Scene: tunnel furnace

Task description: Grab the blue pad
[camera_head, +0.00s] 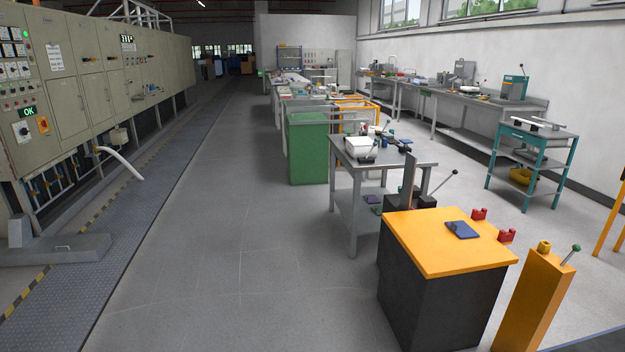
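A small dark blue pad (462,229) lies flat on the orange top (427,250) of a dark grey block-shaped stand in the right foreground. The pad is near the middle-right of that top, with nothing on it. Neither of my grippers shows in the head view.
Two red clamps (507,236) sit at the stand's right edge. An orange post (533,290) with a lever stands to its right. A metal table (417,158) and green bin (306,148) are behind. Control cabinets (70,85) line the left. The grey floor (235,260) left of the stand is clear.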

